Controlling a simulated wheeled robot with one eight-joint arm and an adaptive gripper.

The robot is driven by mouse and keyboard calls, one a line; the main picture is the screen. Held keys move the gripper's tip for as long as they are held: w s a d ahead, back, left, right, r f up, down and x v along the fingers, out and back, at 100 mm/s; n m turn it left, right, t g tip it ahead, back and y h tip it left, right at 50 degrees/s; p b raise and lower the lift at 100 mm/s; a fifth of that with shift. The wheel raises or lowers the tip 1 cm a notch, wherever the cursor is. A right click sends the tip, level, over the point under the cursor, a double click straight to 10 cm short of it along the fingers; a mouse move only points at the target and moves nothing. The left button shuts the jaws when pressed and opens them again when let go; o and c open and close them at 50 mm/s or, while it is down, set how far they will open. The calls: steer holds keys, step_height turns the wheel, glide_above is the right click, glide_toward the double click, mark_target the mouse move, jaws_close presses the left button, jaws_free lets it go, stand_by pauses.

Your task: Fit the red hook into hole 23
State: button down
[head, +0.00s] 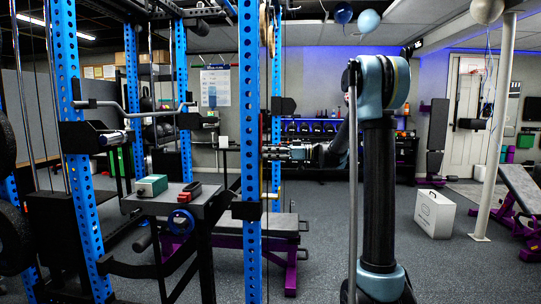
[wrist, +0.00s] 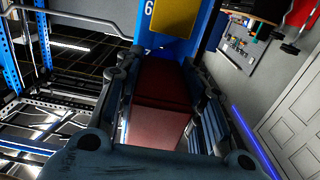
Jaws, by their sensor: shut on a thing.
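My gripper (wrist: 162,62) is shut on the red hook (wrist: 162,85), a dark red block between the two fingers in the wrist view. The hook's far end points toward a blue post (wrist: 180,22) marked with a 6 and a 7. Whether the hook touches the post cannot be told. In the head view my gripper (head: 276,153) is at the middle, beside the blue rack posts, with my arm reaching in from the right. A near blue post (head: 250,120) has a column of holes; hole 23 cannot be read.
A small dark table (head: 165,207) holds a green-and-white box (head: 151,185) and a red-and-black item (head: 187,192). A bench (head: 275,222) stands behind the rack. A white box (head: 434,213) is on the floor at right, with clear floor around it.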

steer(key=c, duration=1)
jaws_free()
steer(key=d, duration=1.2)
steer(key=shift+s, duration=0.15)
steer(key=shift+s+f, duration=0.1)
